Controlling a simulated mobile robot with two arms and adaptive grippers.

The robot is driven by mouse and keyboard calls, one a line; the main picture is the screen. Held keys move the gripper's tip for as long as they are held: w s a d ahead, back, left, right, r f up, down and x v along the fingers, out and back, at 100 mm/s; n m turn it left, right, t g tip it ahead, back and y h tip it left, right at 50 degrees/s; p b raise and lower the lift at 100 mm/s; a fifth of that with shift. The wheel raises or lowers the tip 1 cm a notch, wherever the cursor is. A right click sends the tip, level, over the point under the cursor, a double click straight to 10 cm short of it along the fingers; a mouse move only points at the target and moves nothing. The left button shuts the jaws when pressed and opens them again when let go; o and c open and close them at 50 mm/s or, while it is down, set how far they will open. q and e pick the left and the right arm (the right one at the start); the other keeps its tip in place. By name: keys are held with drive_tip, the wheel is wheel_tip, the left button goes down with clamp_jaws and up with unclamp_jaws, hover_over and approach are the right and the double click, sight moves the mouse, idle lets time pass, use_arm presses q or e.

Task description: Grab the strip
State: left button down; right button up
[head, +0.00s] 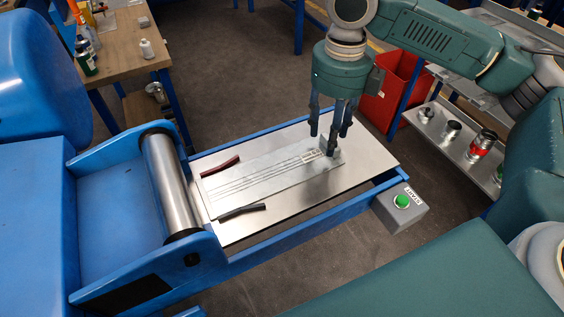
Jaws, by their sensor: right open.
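A long flat grey metal strip (250,176) with thin lines along it and small slots near its right end lies on the metal table of the blue machine. My right gripper (329,142) points down over the strip's right end, with its dark fingers spread apart and nothing seen between them. The fingertips are close to the strip end and a small grey block (337,155); I cannot tell whether they touch. The fingers hide part of that end. My left gripper is not in view.
A red bar (220,166) and a black bar (243,211) lie beside the strip. A steel roller (172,185) stands at its left end. A green start button (402,201) is at the table's right corner. A red bin (392,92) stands behind.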

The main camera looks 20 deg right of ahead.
drive_tip(key=shift+d+f, duration=0.1)
drive_tip(key=shift+f, duration=1)
clamp_jaws()
drive_tip(key=shift+r, duration=0.15)
